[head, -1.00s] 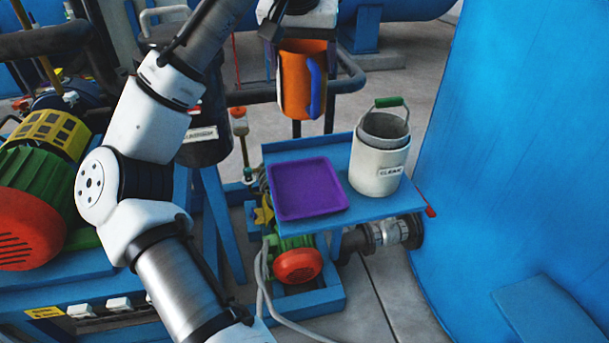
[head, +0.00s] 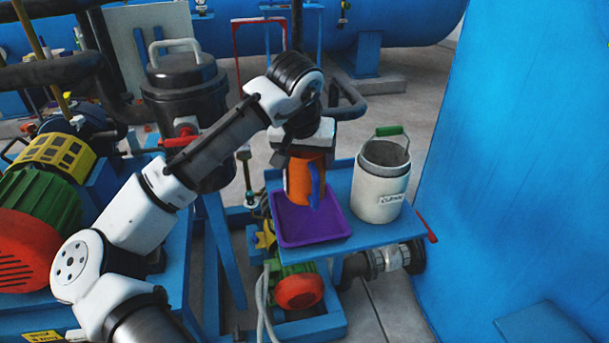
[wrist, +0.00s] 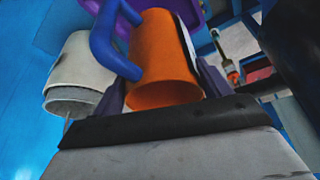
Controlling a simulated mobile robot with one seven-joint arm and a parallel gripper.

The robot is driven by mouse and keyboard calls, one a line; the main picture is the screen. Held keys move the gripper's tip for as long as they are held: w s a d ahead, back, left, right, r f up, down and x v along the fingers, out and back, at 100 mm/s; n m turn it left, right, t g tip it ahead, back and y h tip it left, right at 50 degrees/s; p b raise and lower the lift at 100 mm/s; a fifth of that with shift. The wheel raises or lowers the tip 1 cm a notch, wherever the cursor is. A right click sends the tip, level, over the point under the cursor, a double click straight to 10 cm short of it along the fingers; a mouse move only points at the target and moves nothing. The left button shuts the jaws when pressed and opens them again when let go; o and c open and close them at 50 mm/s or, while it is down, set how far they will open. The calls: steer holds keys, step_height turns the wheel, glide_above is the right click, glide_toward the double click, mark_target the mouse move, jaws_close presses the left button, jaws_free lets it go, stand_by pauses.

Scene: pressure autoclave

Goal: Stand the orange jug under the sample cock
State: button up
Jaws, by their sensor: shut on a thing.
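The orange jug (head: 299,182) with a blue-purple handle hangs upright from my gripper (head: 303,152) in the head view. My gripper is shut on the jug near its top. The jug is over the purple tray (head: 325,226); I cannot tell whether its base touches the tray. In the wrist view the orange jug (wrist: 160,62) lies between the fingers, its open mouth toward the camera and the handle at left. A red-handled valve (head: 182,139) shows on the black vessel's side. I cannot tell whether it is the sample cock.
A white bucket (head: 379,189) with a green-grip handle and a label stands right of the tray on the blue stand (head: 385,235). A black vessel (head: 185,95) is at left. A large blue wall (head: 520,160) closes the right side.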

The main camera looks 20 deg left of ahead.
mark_target(304, 178)
steer(key=shift+f+p, duration=0.5)
steer(key=shift+f, duration=2.05)
steer(key=shift+f, duration=0.2)
steer(key=o, duration=1.3)
steer(key=b+v, duration=0.2)
steer(key=v, duration=1.1)
steer(key=shift+s+r, duration=0.15)
steer(key=shift+r, duration=0.25)
